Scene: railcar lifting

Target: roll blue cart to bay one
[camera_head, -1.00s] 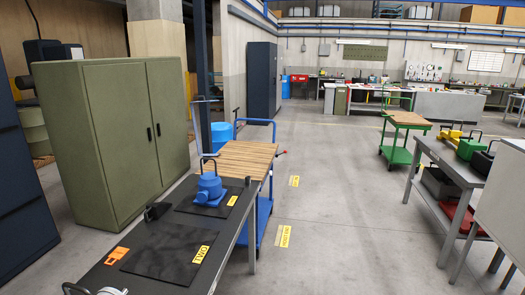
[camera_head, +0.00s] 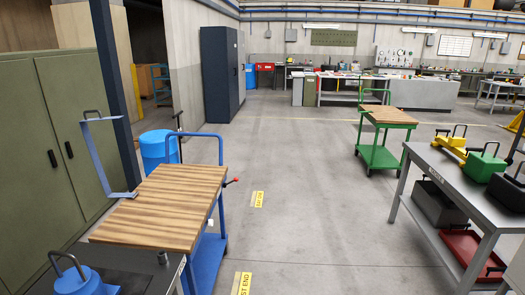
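The blue cart (camera_head: 207,262) stands at left centre, with a bare slatted wooden top (camera_head: 165,205) and a blue push handle (camera_head: 190,137) at its far end. A small red-tipped lever (camera_head: 231,182) sticks out at its right side. The cart's near end is close to the dark bench (camera_head: 130,262); I cannot tell whether they touch. A yellow floor label (camera_head: 257,199) lies right of the cart, and another (camera_head: 241,283) lies nearer, ending in "ST END". I cannot make out a bay one mark. My gripper is not in view.
A blue jack-like unit (camera_head: 82,282) is on the bench. A green cabinet (camera_head: 62,140) is left. A green cart (camera_head: 380,155) and grey table (camera_head: 445,180) stand right. The middle floor is clear.

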